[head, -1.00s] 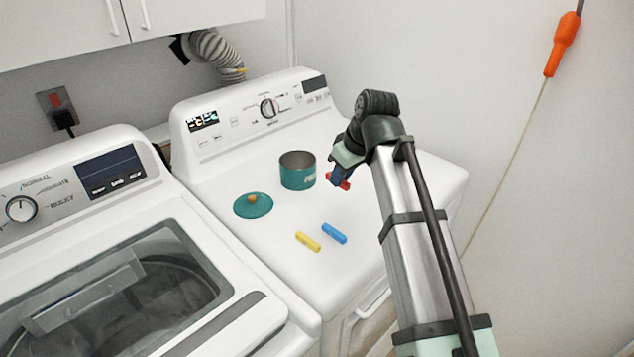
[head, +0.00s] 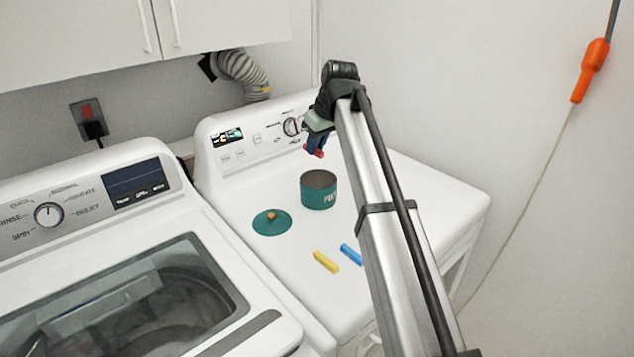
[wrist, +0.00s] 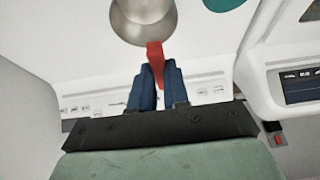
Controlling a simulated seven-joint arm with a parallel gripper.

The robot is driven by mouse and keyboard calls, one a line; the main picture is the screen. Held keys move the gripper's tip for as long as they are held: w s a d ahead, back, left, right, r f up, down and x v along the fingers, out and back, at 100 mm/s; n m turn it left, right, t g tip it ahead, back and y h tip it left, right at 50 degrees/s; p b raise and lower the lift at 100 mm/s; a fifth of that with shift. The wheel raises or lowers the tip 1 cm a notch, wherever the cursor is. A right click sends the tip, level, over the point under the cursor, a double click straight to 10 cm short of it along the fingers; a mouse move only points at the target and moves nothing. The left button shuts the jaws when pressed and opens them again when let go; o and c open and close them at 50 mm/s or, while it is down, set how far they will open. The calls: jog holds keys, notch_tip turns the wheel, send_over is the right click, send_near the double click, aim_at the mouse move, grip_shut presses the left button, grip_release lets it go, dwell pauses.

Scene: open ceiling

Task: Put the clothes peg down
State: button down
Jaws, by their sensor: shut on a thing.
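A red clothes peg (wrist: 155,58) is held between the blue fingertips of my gripper (wrist: 158,75). In the head view the peg (head: 319,154) shows as a small red piece below my gripper (head: 315,146). My gripper is raised over the washer-like white machine, in front of its dial panel in the picture. A teal pot (head: 319,192), open at the top, stands below it. In the wrist view the pot's grey inside (wrist: 143,15) lies just beyond the peg's tip. A yellow peg-like piece (head: 326,262) and a blue one (head: 350,254) lie on the machine top.
A teal lid (head: 272,222) with an orange-brown knob lies left of the pot. The white machine top (head: 425,200) has free room right of the pot. A second machine (head: 95,235) with a glass lid stands at left. The control panel (head: 250,139) rises behind.

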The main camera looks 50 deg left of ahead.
aim_at(323, 155)
notch_tip(323, 155, down, 8)
jog(key=shift+f, duration=0.2)
dwell(0.3)
jog(key=shift+f, duration=0.6)
jog(key=c, duration=1.1)
grip_release()
jog(key=shift+r, duration=0.15)
jog(key=v, duration=1.3)
jog(key=shift+a, duration=0.1)
